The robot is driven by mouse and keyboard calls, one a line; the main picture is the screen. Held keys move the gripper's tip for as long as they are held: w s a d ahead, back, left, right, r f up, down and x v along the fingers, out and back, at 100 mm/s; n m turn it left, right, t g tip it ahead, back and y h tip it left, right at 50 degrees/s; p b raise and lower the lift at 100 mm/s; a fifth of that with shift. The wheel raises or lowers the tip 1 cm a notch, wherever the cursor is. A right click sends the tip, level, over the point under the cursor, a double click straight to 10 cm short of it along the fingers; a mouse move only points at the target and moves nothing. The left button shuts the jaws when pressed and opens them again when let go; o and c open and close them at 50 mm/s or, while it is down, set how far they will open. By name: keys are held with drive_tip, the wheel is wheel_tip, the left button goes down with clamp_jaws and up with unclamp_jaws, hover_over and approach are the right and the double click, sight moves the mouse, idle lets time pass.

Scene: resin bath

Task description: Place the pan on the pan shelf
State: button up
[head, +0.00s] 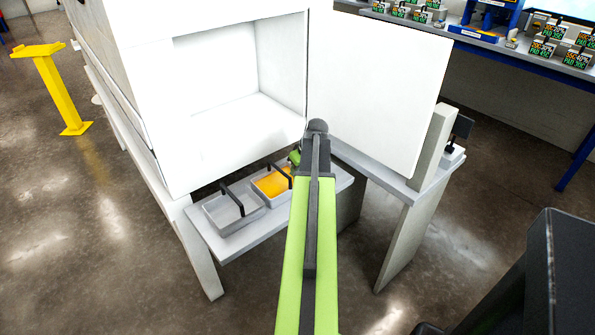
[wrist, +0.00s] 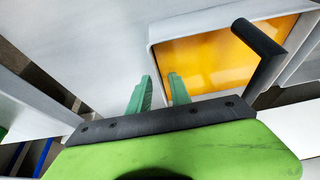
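A pan with orange resin in it (head: 270,203) sits on the grey shelf (head: 205,236) below the white cabinet. It has a black handle. Another pan (head: 232,222), grey and empty-looking, sits beside it on the left with its own black handle. My gripper (head: 294,157) is at the right end of the orange-filled pan, and my arm hides part of that pan's right side. In the wrist view my green fingers (wrist: 160,78) are apart with nothing between them. They are at the edge of the orange-filled pan (wrist: 190,29), and its black handle (wrist: 262,50) is off to their right.
The white cabinet (head: 150,90) stands open with an empty interior (head: 230,125). Its door (head: 385,85) swings out to the right, near my arm. A yellow stand (head: 62,90) is at the left. A bench (head: 540,60) with several labelled items is at the back right.

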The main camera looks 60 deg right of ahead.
drive_tip(key=p+v, duration=1.1)
drive_tip(key=v, duration=0.1)
drive_tip(key=shift+r, duration=0.25)
drive_tip(key=shift+f, duration=0.1)
drive_tip(key=w+a+n+g+y, duration=0.1)
drive_tip(key=w+a, duration=0.5)
drive_tip(key=a, duration=0.3)
drive_tip(key=w+a+f, duration=0.1)
drive_tip(key=w+a, duration=0.5)
drive_tip(key=a, duration=0.2)
drive_tip(key=w+a+n+g+y, duration=0.1)
drive_tip(key=w+a, duration=0.4)
drive_tip(key=a, duration=0.4)
drive_tip(key=w+a+r+n+g+p, duration=0.1)
drive_tip(key=a+r+g+p, duration=0.1)
drive_tip(key=a, duration=3.1)
drive_tip(key=shift+n+h+p, duration=0.3)
drive_tip(key=shift+n+p, duration=0.1)
drive_tip(key=shift+p, duration=0.3)
